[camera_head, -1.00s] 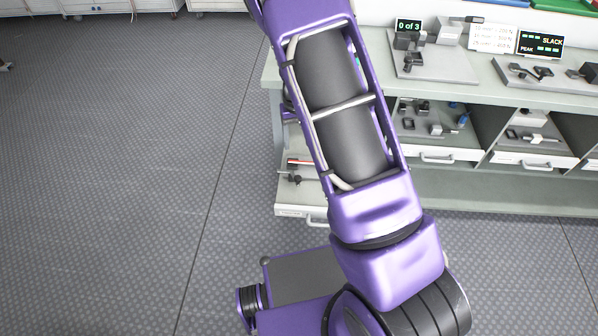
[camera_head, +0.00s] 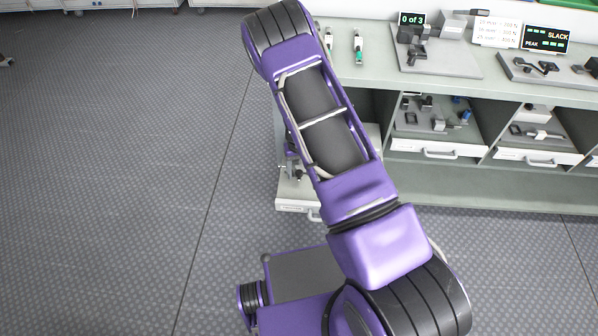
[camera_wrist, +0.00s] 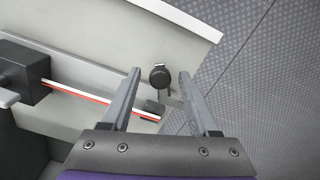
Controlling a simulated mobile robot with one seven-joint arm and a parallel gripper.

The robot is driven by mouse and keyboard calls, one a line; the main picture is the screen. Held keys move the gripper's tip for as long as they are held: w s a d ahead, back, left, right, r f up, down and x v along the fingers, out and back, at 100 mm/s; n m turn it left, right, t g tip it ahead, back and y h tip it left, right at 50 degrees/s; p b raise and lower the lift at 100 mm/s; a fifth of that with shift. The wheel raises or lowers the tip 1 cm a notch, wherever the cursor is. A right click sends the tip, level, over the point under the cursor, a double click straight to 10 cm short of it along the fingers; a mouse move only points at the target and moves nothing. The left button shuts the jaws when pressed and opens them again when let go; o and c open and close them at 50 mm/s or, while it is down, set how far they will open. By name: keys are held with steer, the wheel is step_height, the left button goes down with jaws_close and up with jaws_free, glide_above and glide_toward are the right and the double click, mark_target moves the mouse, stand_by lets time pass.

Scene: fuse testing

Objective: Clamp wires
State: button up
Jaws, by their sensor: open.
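In the wrist view my gripper (camera_wrist: 160,74) is open over a pale drawer tray. A black round knob or clamp piece (camera_wrist: 160,79) shows between its fingers; I cannot tell how far below them it lies. A red-and-white strip (camera_wrist: 85,95), perhaps a wire or rod, runs from a dark block (camera_wrist: 22,72) past the left finger to a small dark piece. In the head view my arm hides the gripper and part of the pulled-out drawer (camera_head: 297,197). Two small slim items, one with a green end (camera_head: 358,48), lie on the bench (camera_head: 385,85).
A grey fixture plate (camera_head: 440,65) with a "0 of 3" display (camera_head: 411,19) stands on the bench. Open bays with small parts lie below.

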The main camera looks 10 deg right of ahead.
steer(key=shift+f, duration=0.25)
jaws_close()
